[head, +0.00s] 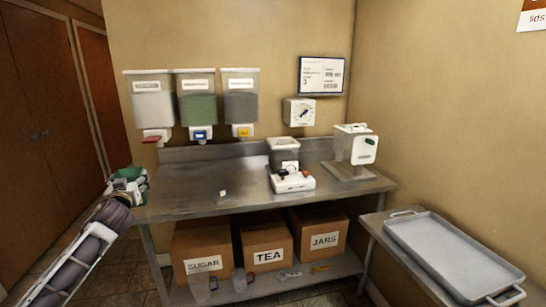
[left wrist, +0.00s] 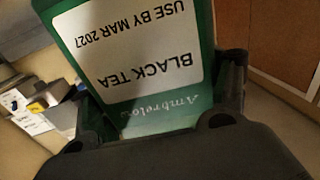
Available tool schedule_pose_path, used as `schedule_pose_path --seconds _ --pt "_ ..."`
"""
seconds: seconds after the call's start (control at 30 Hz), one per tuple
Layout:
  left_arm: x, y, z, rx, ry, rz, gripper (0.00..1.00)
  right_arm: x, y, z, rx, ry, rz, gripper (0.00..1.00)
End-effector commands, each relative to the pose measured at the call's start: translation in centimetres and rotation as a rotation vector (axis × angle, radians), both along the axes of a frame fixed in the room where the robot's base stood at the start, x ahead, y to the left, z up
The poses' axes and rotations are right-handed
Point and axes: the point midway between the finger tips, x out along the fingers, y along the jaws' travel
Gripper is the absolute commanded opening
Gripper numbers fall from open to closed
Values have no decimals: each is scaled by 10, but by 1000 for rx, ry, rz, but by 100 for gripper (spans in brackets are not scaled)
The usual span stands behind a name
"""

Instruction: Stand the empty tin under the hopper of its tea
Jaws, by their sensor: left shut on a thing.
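A green tin (left wrist: 180,118) with a white label reading "BLACK TEA, USE BY MAR 2027" fills the middle of the left wrist view, its print upside down there. My left gripper (left wrist: 160,100) is shut on it, one finger on each side. In the head view the gripper (head: 128,184) holds the green tin (head: 130,174) off the left end of the steel table. Three hoppers hang on the wall: one with white contents and a red outlet (head: 153,108), one green with a blue outlet (head: 197,108), one dark with a yellow outlet (head: 240,107). Their labels are unreadable. The right gripper is out of view.
The steel table (head: 190,188) is mostly clear below the hoppers, with a small pale object (head: 223,193) on it. A scale-like device (head: 292,182) and a white dispenser (head: 355,148) stand further right. Boxes (head: 267,248) sit on the shelf below. A tray (head: 450,255) is at right.

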Motion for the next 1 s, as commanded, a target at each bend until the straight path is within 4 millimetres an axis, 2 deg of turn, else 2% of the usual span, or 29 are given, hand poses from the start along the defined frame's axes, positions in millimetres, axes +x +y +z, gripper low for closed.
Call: schedule_pose_path --seconds 0.43,0.77,1.0 --pt "-3 -70 -21 -4 1 -4 49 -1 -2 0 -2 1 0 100" --pt "-13 -141 -57 -5 2 -58 49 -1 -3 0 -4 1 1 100" --pt "-27 -201 -91 -5 3 -117 49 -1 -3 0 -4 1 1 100"
